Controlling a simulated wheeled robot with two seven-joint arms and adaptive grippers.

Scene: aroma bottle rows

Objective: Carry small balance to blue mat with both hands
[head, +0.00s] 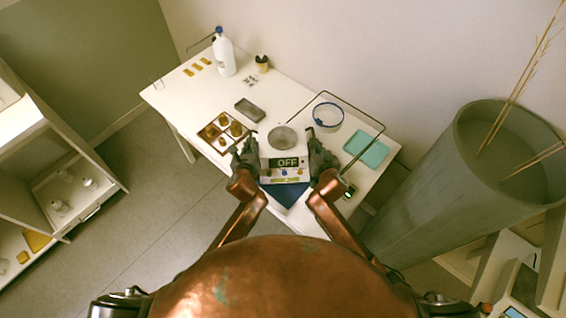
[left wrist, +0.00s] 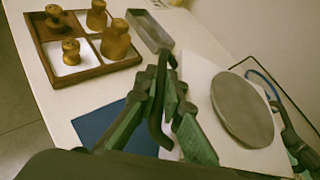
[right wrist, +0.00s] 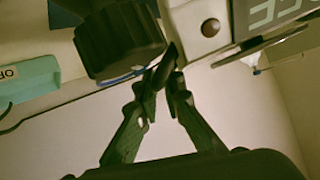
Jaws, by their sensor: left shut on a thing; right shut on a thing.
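The blue mat (head: 290,194) lies at the table's front edge, partly hidden beneath the balance. I cannot tell how high the balance is above it.
A brown tray with amber bottles (head: 222,133) stands left of the balance, with a grey tray (head: 250,109) behind. A white bottle (head: 224,56) stands at the back left.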

